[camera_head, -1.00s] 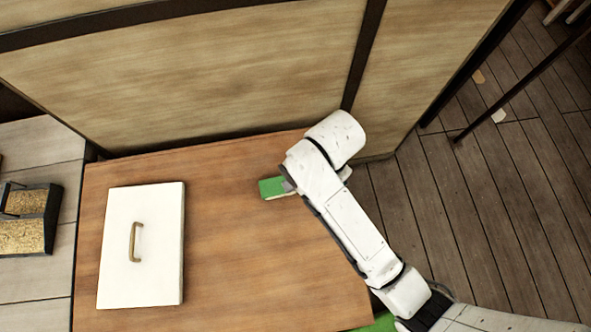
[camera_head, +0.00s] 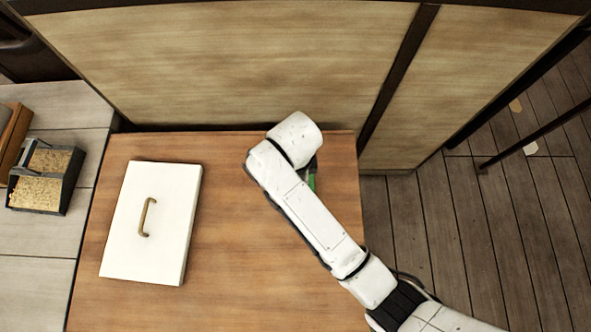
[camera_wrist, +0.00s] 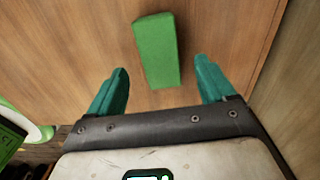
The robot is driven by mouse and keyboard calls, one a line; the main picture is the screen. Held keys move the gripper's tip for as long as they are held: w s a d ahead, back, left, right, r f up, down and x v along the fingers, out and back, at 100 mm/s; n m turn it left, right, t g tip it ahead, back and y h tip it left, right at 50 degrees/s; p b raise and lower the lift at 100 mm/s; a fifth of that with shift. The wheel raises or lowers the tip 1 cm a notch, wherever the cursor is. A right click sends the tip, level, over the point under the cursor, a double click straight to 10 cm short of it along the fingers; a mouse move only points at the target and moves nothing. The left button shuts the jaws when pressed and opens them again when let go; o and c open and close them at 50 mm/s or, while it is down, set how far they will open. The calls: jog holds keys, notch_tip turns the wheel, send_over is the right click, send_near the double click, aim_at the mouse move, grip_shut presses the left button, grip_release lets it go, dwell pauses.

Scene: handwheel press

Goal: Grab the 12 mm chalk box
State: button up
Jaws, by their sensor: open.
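A green box (camera_wrist: 157,50), which looks like the chalk box, lies on the brown wooden table top in the wrist view. Its size marking cannot be read. My gripper (camera_wrist: 168,85) is open, with one teal finger on each side of the box's near end. The box shows between and beyond the fingertips, and I see no contact. In the head view only a green sliver of the box (camera_head: 311,179) shows beside my arm, which hides the rest and the gripper.
A white panel with a brass handle (camera_head: 170,260) lies on the table's left part. A wooden partition (camera_head: 240,65) stands along the back edge. A dark tray of grain (camera_head: 38,192) sits at far left. The table's middle (camera_head: 235,250) is clear.

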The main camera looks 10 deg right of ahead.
jog(key=shift+f+b, duration=0.35)
jog(key=shift+f, duration=2.35)
jog(key=shift+c, duration=0.3)
jog(key=c, duration=1)
